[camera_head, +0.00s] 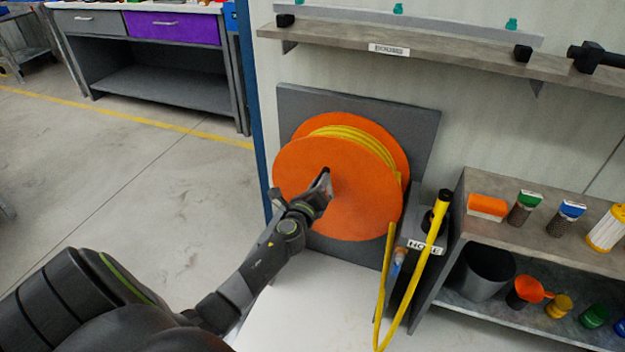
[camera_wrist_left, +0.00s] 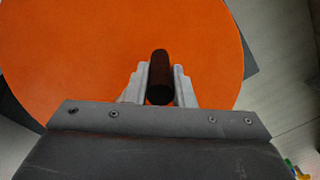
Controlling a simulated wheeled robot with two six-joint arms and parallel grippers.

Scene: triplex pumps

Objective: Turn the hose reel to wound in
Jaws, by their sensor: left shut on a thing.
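The hose reel (camera_head: 320,205) has two orange discs with yellow hose wound between them, mounted on a grey back plate (camera_head: 425,130). A length of yellow hose (camera_head: 425,265) hangs off to the right of the reel. My left gripper (camera_head: 326,180) is at the front disc. In the left wrist view it (camera_wrist_left: 160,88) is shut on a dark handle (camera_wrist_left: 160,68) that stands out from the orange disc (camera_wrist_left: 80,50). In the head view the gripper mostly hides this handle. My right gripper is not in view.
A holder labelled HOSE (camera_head: 425,246) stands right of the reel. A shelf unit (camera_head: 540,242) with brushes, a dark bucket (camera_head: 483,272) and an orange scoop (camera_head: 528,290) is at the right. A wall shelf (camera_head: 440,50) runs above. Open floor (camera_head: 110,170) lies left.

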